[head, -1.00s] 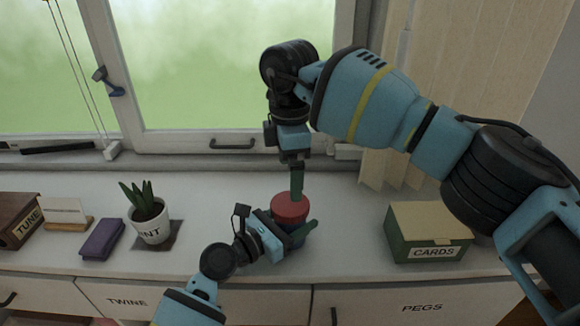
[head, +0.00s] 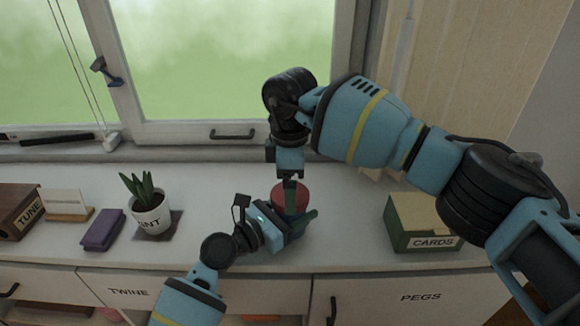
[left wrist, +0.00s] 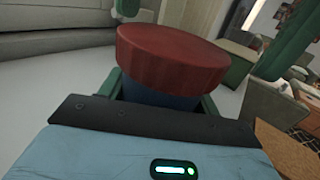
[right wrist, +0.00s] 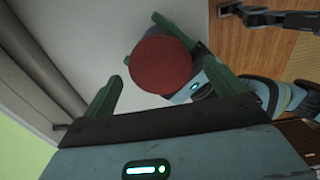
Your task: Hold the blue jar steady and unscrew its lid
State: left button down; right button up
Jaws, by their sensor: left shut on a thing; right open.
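The blue jar (head: 297,235) stands on the white counter, mostly hidden by my left gripper. Its blue body also shows in the left wrist view (left wrist: 160,97), under the wide red lid (left wrist: 172,55). The lid (head: 291,194) sits on the jar. My left gripper (head: 293,222) is shut on the jar's body below the lid. My right gripper (head: 290,190) points down from above, open, with its fingertips close to the lid. In the right wrist view the lid (right wrist: 161,64) lies between the two spread green fingers; I cannot tell whether they touch it.
A potted plant (head: 150,214), a purple block (head: 102,230), a card stand (head: 68,206) and a TUNE box (head: 18,212) stand to the left. A green CARDS box (head: 422,226) stands to the right. The window is behind. Counter beside the jar is clear.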

jog(key=shift+f, duration=1)
